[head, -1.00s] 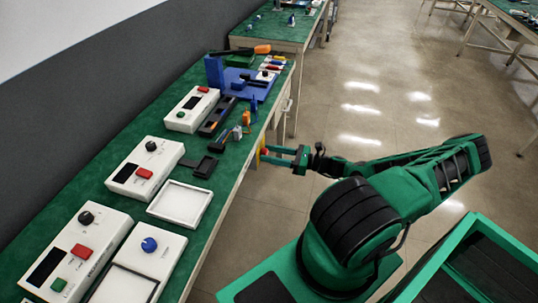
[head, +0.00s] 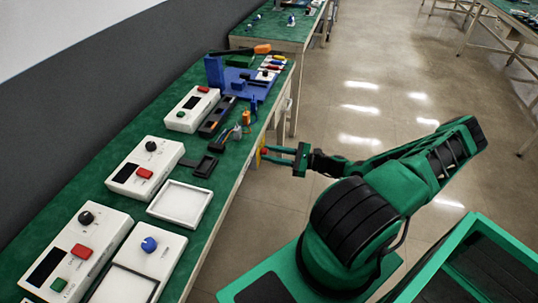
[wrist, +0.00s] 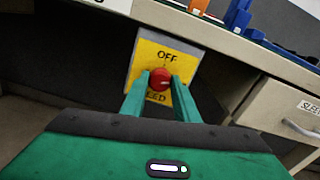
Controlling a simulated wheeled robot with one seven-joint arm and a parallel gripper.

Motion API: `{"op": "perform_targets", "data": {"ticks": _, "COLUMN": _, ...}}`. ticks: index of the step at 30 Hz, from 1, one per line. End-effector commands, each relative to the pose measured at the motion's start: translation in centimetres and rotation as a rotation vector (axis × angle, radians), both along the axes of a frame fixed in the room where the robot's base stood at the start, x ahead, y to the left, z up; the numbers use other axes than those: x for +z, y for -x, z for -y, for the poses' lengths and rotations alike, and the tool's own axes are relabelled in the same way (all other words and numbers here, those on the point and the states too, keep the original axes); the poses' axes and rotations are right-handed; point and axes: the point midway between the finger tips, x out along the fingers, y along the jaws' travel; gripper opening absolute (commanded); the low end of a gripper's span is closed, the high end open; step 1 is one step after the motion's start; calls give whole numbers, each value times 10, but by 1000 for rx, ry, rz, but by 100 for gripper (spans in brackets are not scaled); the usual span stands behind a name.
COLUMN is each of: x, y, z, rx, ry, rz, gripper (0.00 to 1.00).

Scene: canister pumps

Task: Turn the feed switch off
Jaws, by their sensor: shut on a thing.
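The feed switch shows in the wrist view as a yellow plate (wrist: 152,62) with a round red knob (wrist: 160,79) at its middle. The plate reads "OFF" above the knob, and partly hidden letters ending in "EED" below it. It is mounted under the bench's front edge and looks tilted in this view. My gripper (wrist: 160,86) has its two green fingers on either side of the red knob and is shut on it. In the head view my gripper (head: 270,154) reaches the bench front, where the plate is only a small yellow patch.
The green bench top (head: 120,125) holds white control boxes (head: 145,165), an empty white tray (head: 180,202) and several tools. A drawer (wrist: 285,120) with a handle is right of the switch in the wrist view.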

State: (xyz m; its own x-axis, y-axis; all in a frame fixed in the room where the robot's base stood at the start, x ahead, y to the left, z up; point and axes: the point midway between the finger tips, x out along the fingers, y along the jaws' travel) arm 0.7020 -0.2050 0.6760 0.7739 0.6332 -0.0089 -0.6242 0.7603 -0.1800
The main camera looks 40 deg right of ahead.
Motion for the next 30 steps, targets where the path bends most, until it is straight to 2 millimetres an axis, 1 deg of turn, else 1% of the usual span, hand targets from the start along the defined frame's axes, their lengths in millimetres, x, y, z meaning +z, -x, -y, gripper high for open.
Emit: {"op": "perform_targets", "data": {"ticks": 30, "x": -1, "y": 2, "z": -2, "rx": 5, "ry": 750, "rz": 583, "gripper": 5}}
